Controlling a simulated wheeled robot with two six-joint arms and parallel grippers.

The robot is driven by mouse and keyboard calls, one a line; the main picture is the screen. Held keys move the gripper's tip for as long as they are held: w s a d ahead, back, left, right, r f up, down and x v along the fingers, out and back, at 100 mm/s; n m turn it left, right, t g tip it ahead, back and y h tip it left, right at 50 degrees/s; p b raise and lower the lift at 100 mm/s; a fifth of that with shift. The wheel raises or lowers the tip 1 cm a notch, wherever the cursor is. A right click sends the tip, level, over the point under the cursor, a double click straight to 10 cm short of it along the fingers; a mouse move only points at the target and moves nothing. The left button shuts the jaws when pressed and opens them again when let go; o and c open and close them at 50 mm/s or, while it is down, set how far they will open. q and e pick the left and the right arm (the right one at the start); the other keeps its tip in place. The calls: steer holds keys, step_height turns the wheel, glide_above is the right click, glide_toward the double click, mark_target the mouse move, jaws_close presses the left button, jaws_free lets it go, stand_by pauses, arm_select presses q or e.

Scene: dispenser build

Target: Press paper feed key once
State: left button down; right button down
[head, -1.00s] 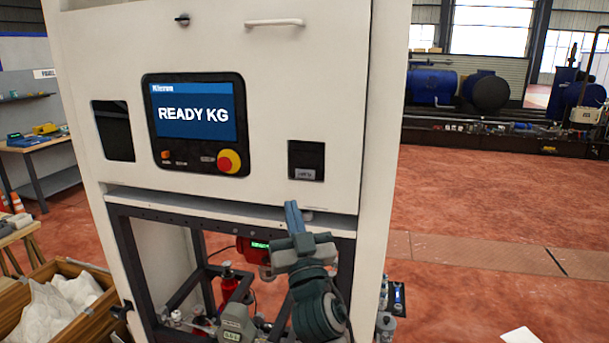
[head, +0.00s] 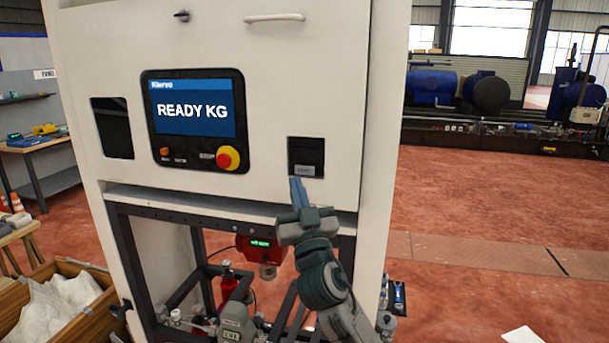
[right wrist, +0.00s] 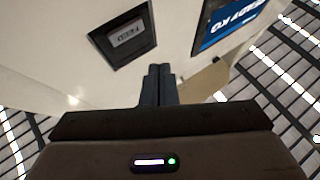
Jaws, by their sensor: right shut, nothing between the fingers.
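The paper feed key (head: 305,170) is a small grey key at the bottom of a dark recessed panel (head: 306,150) on the white cabinet front. In the right wrist view the key (right wrist: 127,36) reads FEED, and it stands ahead of the fingers and to the left. My right gripper (head: 298,180) is shut and empty. Its blue fingertips are just below the key in the head view. In the right wrist view the fingers (right wrist: 158,72) appear apart from the key. My left gripper is not in view.
The cabinet's display (head: 193,108) reads READY KG, with a red and yellow stop button (head: 228,157) below it. A ledge and dark frame (head: 150,212) lie under the panel. A wooden crate (head: 95,322) with white bags stands at the lower left.

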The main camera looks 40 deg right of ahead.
mark_target(305, 170)
steer(key=shift+w+d+b, duration=0.9)
steer(key=shift+w+d, duration=0.35)
steer(key=shift+d, duration=0.25)
stand_by(0.9)
steer(key=shift+w+d+b, duration=0.2)
steer(key=shift+d+b, duration=0.05)
steer(key=shift+b, duration=0.2)
steer(key=shift+w, duration=0.1)
steer(key=shift+w+d+b, duration=0.25)
steer(key=shift+d+b, duration=0.1)
steer(key=shift+b, duration=0.05)
stand_by(0.5)
steer(key=shift+s+a, duration=0.1)
steer(key=shift+a, duration=0.05)
steer(key=shift+s+a, duration=0.45)
steer(key=shift+a, duration=0.05)
